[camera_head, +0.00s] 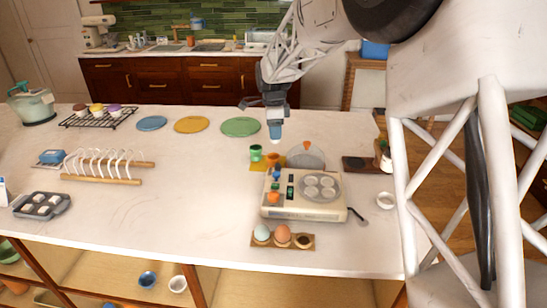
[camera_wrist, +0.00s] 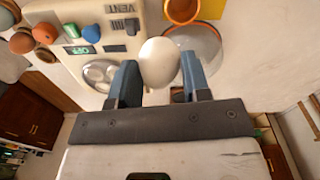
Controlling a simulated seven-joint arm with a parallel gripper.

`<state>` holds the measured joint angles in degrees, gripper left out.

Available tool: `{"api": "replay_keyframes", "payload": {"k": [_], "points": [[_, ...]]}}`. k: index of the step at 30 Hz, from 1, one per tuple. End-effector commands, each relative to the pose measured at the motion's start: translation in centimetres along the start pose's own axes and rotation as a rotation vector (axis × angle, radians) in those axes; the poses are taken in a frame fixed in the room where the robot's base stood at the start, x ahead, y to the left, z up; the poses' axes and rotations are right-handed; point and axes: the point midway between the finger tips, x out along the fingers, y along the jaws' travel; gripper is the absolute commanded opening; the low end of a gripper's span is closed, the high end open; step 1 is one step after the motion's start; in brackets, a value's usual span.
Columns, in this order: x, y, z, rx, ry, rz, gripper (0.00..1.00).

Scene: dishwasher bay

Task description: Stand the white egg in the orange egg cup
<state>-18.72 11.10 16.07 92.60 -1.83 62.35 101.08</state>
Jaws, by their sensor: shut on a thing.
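My gripper (camera_head: 276,126) is shut on the white egg (camera_head: 276,140), holding it in the air above the back part of the counter. In the wrist view the egg (camera_wrist: 159,62) sits between the two blue fingertips (camera_wrist: 158,80). The orange egg cup (camera_head: 272,159) stands on a yellow mat (camera_head: 258,166), below the gripper and behind the egg cooker. It also shows at the top of the wrist view (camera_wrist: 182,10), apart from the egg, its opening facing up. Nothing shows inside the cup.
A green cup (camera_head: 255,152) stands just left of the orange one. The cream egg cooker (camera_head: 285,209) is in front, and a clear domed lid (camera_head: 305,158) stands to the right. A wooden egg holder (camera_head: 272,242) holds two eggs.

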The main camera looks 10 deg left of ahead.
Motion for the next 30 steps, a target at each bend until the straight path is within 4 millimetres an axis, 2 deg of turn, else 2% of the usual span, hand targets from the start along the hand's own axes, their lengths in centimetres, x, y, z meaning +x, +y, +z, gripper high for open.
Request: {"api": "replay_keyframes", "payload": {"k": [9,15,21,30], "points": [[1.8,6.6,-0.8,0.031,0.077,0.063,0.35],[3.0,10.2,-1.3,0.050,0.121,0.094,0.35],[3.5,11.9,-1.6,0.059,0.146,0.109,0.35],[3.6,12.2,-1.7,0.061,0.149,0.111,0.35]]}}
